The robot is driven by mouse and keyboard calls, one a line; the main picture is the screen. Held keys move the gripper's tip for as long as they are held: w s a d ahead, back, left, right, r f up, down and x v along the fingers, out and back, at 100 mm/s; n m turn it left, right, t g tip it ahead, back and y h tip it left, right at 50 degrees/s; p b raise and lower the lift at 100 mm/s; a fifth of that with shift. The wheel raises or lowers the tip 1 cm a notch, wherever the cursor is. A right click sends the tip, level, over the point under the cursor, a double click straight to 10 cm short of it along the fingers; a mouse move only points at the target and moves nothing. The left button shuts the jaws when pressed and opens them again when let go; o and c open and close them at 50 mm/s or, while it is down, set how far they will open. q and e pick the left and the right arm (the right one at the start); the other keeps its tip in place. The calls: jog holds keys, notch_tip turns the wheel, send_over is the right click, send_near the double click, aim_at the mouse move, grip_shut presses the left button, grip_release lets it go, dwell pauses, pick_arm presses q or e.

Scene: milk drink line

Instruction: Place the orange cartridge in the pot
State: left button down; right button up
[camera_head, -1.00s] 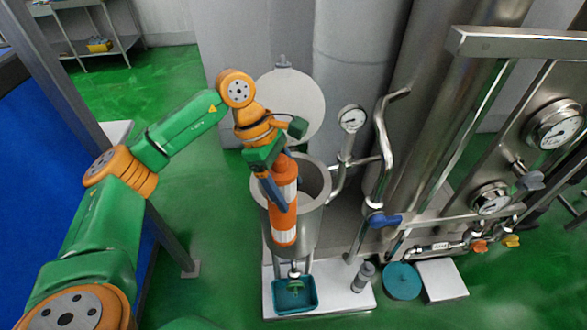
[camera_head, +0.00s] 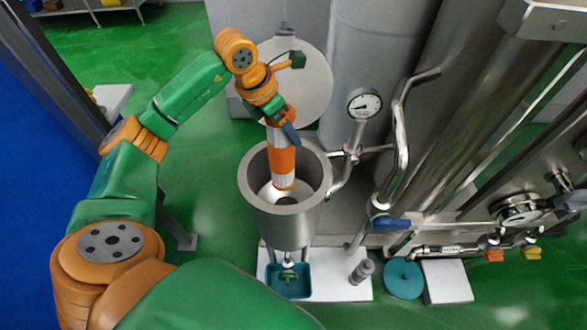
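The orange cartridge (camera_head: 283,162), with a white lower band, is upright and slightly tilted. My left gripper (camera_head: 287,128) is shut on its upper part, and the dark fingers partly hide it. The open steel pot (camera_head: 283,227) stands at the centre. The cartridge's lower end is within the pot's mouth as seen from above. I cannot tell whether it touches the pot's bottom. My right gripper is not in view.
The pot's round grey lid (camera_head: 308,85) stands open behind it. A pressure gauge (camera_head: 364,104) and steel pipes are close on the right. A teal tray (camera_head: 289,281) lies below the pot. A blue-handled valve (camera_head: 391,223) is at the right.

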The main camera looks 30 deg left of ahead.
aim_at(288, 177)
pick_arm(q)
jog(key=f+b, duration=1.7)
jog(key=f, duration=0.2)
jog(key=shift+w+f, duration=0.15)
jog(key=shift+w, duration=0.05)
notch_tip(288, 177, down, 6)
jog(key=b, duration=0.6)
jog(key=shift+f, duration=0.2)
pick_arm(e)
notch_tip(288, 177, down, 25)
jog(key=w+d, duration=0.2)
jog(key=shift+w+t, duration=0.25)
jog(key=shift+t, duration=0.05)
pick_arm(q)
jog(key=shift+f+b, duration=0.45)
jog(key=shift+f, duration=0.1)
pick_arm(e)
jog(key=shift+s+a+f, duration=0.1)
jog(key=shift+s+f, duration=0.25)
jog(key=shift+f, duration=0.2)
pick_arm(q)
grip_release()
